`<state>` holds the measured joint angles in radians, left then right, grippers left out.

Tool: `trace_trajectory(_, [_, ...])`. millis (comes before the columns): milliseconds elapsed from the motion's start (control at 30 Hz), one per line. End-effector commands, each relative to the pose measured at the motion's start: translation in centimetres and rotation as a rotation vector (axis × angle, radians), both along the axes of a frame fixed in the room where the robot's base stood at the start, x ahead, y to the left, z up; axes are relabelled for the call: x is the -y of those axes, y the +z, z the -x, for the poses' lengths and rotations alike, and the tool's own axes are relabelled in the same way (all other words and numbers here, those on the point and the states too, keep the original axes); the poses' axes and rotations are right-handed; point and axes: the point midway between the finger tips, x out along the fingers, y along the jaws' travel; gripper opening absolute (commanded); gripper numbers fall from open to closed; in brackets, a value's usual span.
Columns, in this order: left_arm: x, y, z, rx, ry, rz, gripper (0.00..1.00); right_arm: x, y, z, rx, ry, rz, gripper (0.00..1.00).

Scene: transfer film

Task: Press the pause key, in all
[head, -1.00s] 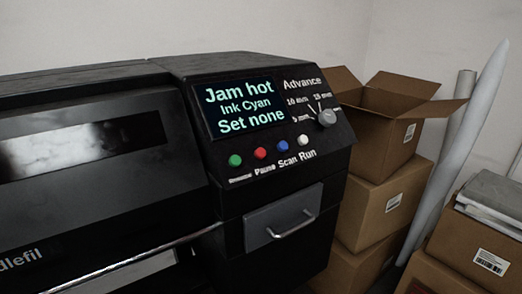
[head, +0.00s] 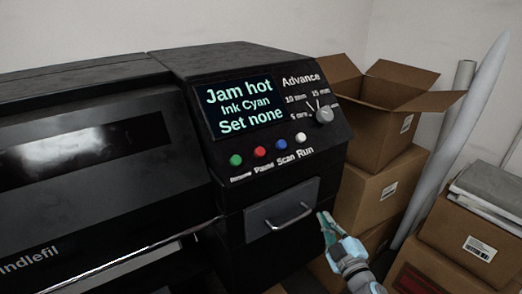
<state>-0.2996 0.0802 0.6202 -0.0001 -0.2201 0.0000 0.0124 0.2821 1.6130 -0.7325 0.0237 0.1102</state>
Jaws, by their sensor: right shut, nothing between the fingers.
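The black printer's control panel (head: 222,162) faces me, with a row of coloured keys. The red pause key (head: 260,152) is second from the left, above the word Pause. A green key (head: 236,160) is to its left, and a blue key (head: 281,145) and a white key (head: 301,138) are to its right. The screen (head: 244,107) reads Jam hot, Ink Cyan, Set none. My right gripper (head: 324,221) is shut and empty, below and right of the keys, by the drawer's right end. It is apart from the pause key. My left gripper is not in view.
A grey drawer front with a metal handle (head: 292,216) is below the keys. A grey Advance knob (head: 324,115) is at the panel's right. Stacked cardboard boxes (head: 374,190) and pale rolls (head: 462,130) stand at the right.

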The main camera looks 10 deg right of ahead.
Motion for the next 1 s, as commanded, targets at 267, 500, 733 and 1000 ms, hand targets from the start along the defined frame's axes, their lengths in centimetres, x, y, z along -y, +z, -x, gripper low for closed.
trace_trajectory(267, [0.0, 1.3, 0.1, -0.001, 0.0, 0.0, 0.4, -5.9, 17.8, -0.3, 0.418, 0.229, 0.363, 0.0])
trace_trajectory(500, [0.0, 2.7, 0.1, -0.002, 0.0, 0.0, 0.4, -13.9, 29.6, 4.1, 0.758, 0.493, 1.01, 0.0])
trace_trajectory(733, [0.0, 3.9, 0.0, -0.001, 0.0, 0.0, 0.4, -14.0, 32.9, 5.5, 0.704, 0.545, 1.771, 0.0])
trace_trajectory(1000, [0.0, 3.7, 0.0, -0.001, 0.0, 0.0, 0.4, -13.8, 32.6, 5.3, 0.689, 0.544, 1.793, 0.0])
